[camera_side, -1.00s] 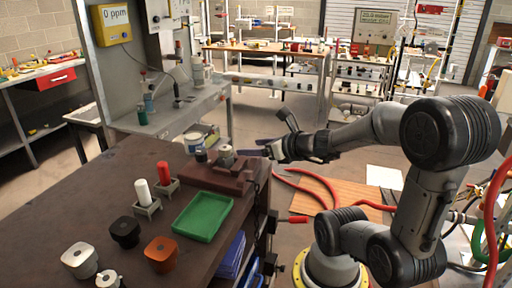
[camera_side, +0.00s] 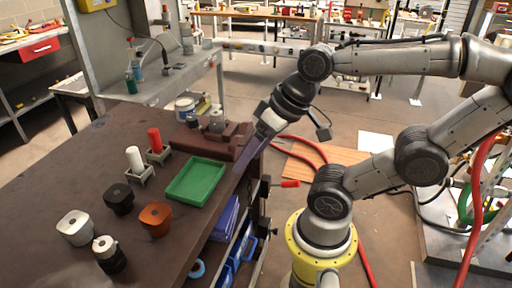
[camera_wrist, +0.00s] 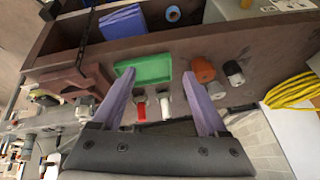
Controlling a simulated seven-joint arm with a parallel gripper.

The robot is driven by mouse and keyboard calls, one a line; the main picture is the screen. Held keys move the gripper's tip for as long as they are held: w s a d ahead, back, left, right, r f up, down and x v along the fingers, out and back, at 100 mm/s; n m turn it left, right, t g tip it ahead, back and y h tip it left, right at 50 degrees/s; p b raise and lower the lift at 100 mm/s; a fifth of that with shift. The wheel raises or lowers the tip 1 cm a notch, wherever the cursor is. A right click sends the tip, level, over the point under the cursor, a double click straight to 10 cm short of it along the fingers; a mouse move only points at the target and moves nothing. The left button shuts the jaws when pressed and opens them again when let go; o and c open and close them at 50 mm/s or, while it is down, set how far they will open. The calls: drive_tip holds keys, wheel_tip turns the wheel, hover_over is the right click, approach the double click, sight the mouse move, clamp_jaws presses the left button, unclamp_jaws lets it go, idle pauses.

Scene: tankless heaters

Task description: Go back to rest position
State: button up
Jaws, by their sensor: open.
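My gripper (camera_side: 246,154) is at the right edge of the brown workbench (camera_side: 60,190), pointing down and to the left. Its purple fingers are spread apart in the wrist view (camera_wrist: 158,73), with nothing between the tips. The wrist view looks over the bench top, where a green tray (camera_wrist: 150,70) lies beyond the fingers. In the side view, the green tray (camera_side: 196,181) is left of the gripper. A brown fixture (camera_side: 214,140) with a metal fitting lies just left of the gripper; I cannot tell whether they touch.
Red (camera_side: 155,140) and white (camera_side: 135,158) cylinders stand in holders. Black (camera_side: 119,198), orange (camera_side: 155,219) and silver (camera_side: 75,227) parts sit near the front. Red hoses (camera_side: 300,144) lie right of the bench. Open floor (camera_side: 350,110) lies behind my arm.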

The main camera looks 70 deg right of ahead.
drive_tip(key=n, duration=0.1)
drive_tip(key=d+n+h, duration=0.1)
drive_tip(key=shift+s+d+r+n, duration=0.1)
drive_tip(key=shift+s+r+n, duration=0.1)
drive_tip(key=shift+r+n, duration=0.15)
idle(0.4)
idle(1.5)
